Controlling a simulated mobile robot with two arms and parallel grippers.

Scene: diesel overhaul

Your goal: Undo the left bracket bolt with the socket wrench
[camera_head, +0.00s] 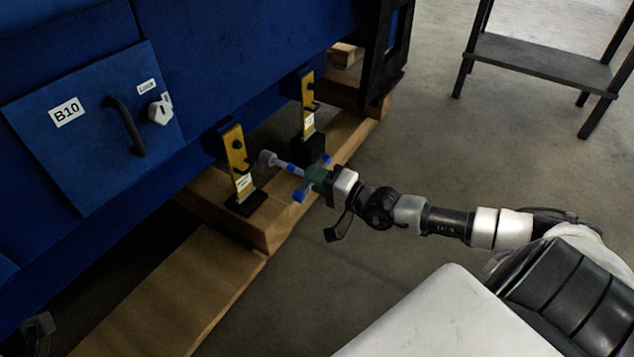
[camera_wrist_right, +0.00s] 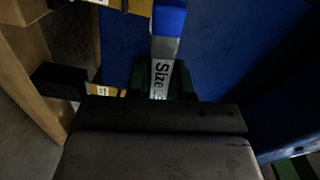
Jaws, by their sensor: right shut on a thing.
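The left bracket (camera_head: 237,160) is a yellow upright plate with dark bolt-like parts and a label, on the blue engine's lower edge. The socket wrench (camera_head: 283,164) has a grey socket and shaft and blue handle ends. My right gripper (camera_head: 318,178) is shut on it. The socket end points at the left bracket and lies just right of it in the picture; I cannot tell whether it touches the bolt. In the right wrist view the wrench (camera_wrist_right: 163,75) shows a "Size" label between green finger pads. A dark part at the lower left may be my left gripper (camera_head: 38,326); its jaws are unclear.
A second yellow bracket (camera_head: 308,100) stands to the right, behind the wrench. The blue engine (camera_head: 225,55) has a B10 panel with a black handle (camera_head: 124,126). Wooden beams (camera_head: 190,285) lie below. A dark stool (camera_head: 540,62) stands far right, with open floor between.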

